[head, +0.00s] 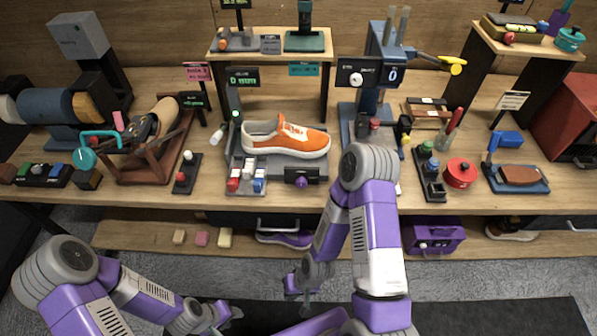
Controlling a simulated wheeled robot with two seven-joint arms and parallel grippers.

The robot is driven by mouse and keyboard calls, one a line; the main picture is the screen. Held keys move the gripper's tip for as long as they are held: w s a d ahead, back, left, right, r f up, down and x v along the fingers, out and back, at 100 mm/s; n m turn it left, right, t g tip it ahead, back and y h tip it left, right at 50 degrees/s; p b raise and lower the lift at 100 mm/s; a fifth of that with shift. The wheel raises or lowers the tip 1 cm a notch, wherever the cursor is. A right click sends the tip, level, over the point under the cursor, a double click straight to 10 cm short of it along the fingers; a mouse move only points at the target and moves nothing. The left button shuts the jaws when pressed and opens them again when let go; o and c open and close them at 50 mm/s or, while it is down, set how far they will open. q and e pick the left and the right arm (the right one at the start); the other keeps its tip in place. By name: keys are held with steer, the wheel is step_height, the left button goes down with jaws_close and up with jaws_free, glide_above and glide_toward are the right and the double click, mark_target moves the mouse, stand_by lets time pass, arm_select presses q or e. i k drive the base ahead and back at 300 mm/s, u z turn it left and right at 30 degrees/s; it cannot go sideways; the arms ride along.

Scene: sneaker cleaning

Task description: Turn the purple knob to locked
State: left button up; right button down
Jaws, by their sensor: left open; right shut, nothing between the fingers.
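The purple knob (302,182) sits on the front of a small black box (317,174) at the table's front edge. Its pointer setting is too small to read. An orange sneaker (285,138) with a white sole rests on the stand just behind it. My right gripper (299,293) hangs low in front of the table, below the knob and apart from it, shut and empty. My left gripper (226,314) is low at the bottom of the view, left of the right one, open and touching nothing visible.
A panel of red, white and blue switches (246,181) stands left of the knob. My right arm's raised elbow overlaps the table just right of it. A lower shelf (130,237) holds small blocks, a purple shoe (285,239) and a purple box (433,237).

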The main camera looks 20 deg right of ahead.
mark_target(301, 182)
steer(key=u, duration=1.6)
steer(key=k, duration=0.85)
steer(key=z, duration=1.25)
steer(key=i, duration=0.5)
